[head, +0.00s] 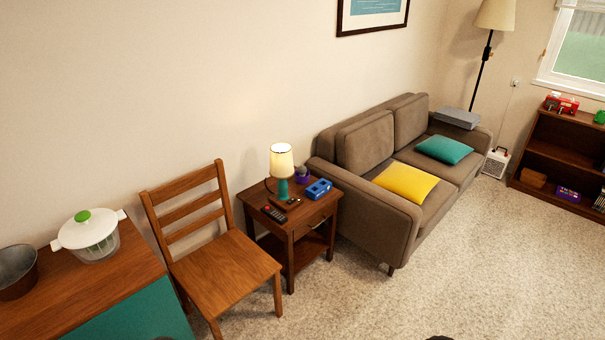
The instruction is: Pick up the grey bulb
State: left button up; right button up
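I cannot make out a grey bulb for certain. On the wooden side table (318,214), a small dark roundish thing (302,170) sits in or on a purple item (302,179), behind the lamp; it is too small to tell whether it is a bulb. A lit table lamp (282,163) with a cream shade and teal base stands on the same table. Neither of my grippers can be made out in the head view. Only small dark shapes show at the bottom edge, and I cannot tell what they are.
A blue box (319,188) and a dark remote (274,214) lie on the side table. A wooden chair (222,269) stands left of it, a brown sofa (385,210) right. A cabinet (120,285) holds a white-lidded bowl (88,236). Carpet (440,290) in front is clear.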

aim_at(301, 170)
jog(key=i+l, duration=0.25)
jog(key=i, duration=0.25)
jog(key=i+l, duration=0.3)
jog(key=i, duration=0.15)
jog(key=i+l+z, duration=0.1)
jog(key=i+l, duration=0.15)
jog(key=i, duration=0.25)
jog(key=i+l, duration=0.25)
jog(key=i, duration=0.25)
jog(key=i+l, duration=0.2)
jog(key=i, duration=0.3)
jog(key=i+l+z, duration=0.1)
jog(key=i+l, duration=0.15)
jog(key=i, duration=0.25)
jog(key=i+l, duration=0.2)
jog(key=i, duration=0.25)
